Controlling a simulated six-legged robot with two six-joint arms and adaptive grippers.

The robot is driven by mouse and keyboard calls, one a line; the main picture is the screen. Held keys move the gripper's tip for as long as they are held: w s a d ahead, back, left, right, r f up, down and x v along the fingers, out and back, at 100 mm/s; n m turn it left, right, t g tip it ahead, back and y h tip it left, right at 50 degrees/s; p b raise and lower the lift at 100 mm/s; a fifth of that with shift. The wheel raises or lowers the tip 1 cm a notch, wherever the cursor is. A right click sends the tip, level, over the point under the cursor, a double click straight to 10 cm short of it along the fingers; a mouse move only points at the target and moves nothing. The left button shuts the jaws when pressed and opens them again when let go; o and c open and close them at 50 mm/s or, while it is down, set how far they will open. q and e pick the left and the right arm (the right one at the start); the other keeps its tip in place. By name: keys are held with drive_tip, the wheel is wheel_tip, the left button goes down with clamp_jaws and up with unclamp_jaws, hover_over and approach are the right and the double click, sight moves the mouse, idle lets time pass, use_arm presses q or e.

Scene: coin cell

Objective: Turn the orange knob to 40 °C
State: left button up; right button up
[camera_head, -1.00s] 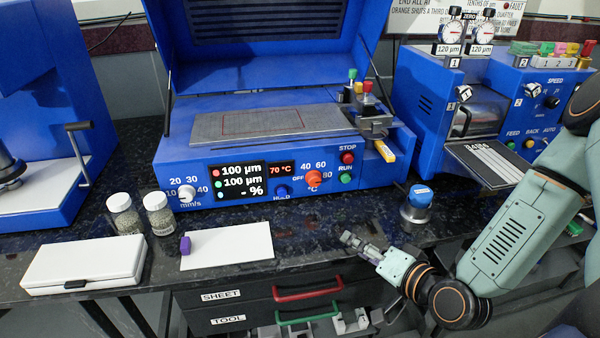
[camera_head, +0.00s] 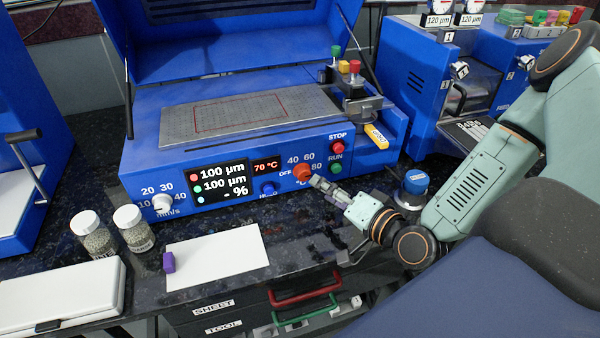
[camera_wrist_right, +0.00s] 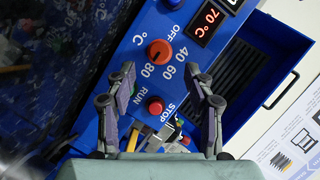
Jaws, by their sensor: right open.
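The orange knob (camera_head: 302,172) sits on the blue machine's front panel, with OFF, 40, 60 and 80 printed around it. It also shows in the right wrist view (camera_wrist_right: 160,52); I cannot tell exactly where its pointer stands. The small display (camera_head: 266,166) beside it reads 70 °C. My right gripper (camera_head: 316,183) is just in front of and to the lower right of the knob in the head view. In the wrist view its two fingers (camera_wrist_right: 160,82) are spread and empty, with the knob beyond their tips, apart from them. My left gripper is not in view.
A red STOP button (camera_head: 338,148) and a green RUN button (camera_head: 337,168) are right of the knob. A blue-topped round object (camera_head: 415,182) stands near my right forearm. A white sheet (camera_head: 220,262) lies on the counter.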

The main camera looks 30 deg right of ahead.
sight(304, 177)
drive_tip(key=shift+w+a, duration=0.2)
drive_tip(key=shift+w+f+b, duration=0.1)
drive_tip(key=shift+w+b, duration=0.05)
drive_tip(key=shift+b, duration=0.2)
drive_tip(key=shift+w+d+f+b, duration=0.1)
drive_tip(key=shift+w+f+b, duration=0.05)
drive_tip(key=shift+w+b, duration=0.2)
drive_tip(key=b+x, duration=0.2)
drive_tip(key=x, duration=0.2)
drive_tip(key=shift+w+b, duration=0.3)
drive_tip(key=shift+w+d+f, duration=0.1)
drive_tip(key=shift+w, duration=0.35)
drive_tip(key=shift+w+a, duration=0.2)
drive_tip(key=shift+w, duration=0.05)
drive_tip(key=shift+c, duration=0.3)
drive_tip(key=shift+s+d, duration=0.15)
drive_tip(key=c, duration=0.3)
clamp_jaws()
